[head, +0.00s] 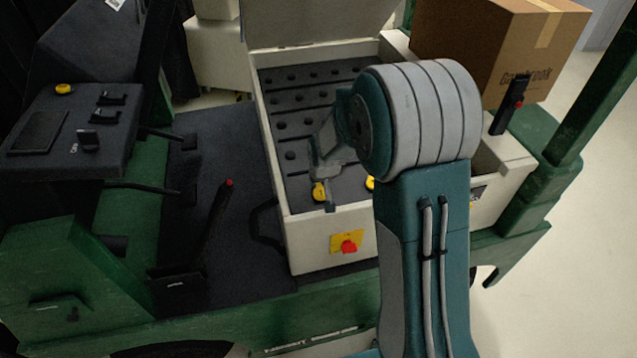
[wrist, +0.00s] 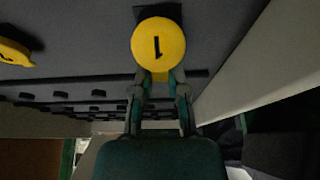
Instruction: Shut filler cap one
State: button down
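Filler cap one (wrist: 158,44) is a round yellow cap marked 1, with a black mount behind its upper edge in the wrist view. A narrow yellow part shows below its disc. My gripper (wrist: 160,77) has its fingers drawn inward, one on each side of that part, and appears shut on it. The fingertips are partly hidden by the cap. In the head view, a yellow cap (head: 320,191) shows beside my gripper (head: 328,172) near the front of the battery box. Whether the cap is seated is unclear.
Another yellow cap (wrist: 12,51) lies left in the wrist view. The cream box (head: 310,250) has raised walls, an upright lid (head: 310,20) and a red knob (head: 348,246) on its front. A cardboard box (head: 505,45) and a black lever (head: 510,105) stand right.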

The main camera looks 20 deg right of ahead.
jog(key=shift+s+f, duration=0.2)
jog(key=shift+f, duration=0.05)
jog(key=shift+g, duration=0.3)
jog(key=shift+w+f+g, duration=0.4)
jog(key=shift+f+g, duration=0.1)
jog(key=shift+g, duration=0.7)
jog(key=shift+w+f+g, duration=0.1)
jog(key=shift+f+g, duration=0.2)
jog(key=shift+g, duration=0.45)
jog(key=shift+w+f+g, duration=0.1)
jog(key=shift+f+g, duration=0.15)
jog(key=shift+g, duration=0.5)
jog(key=c, duration=0.5)
grip_release()
jog(key=shift+c, duration=0.2)
jog(key=shift+a+r, duration=0.1)
jog(key=shift+r, duration=0.1)
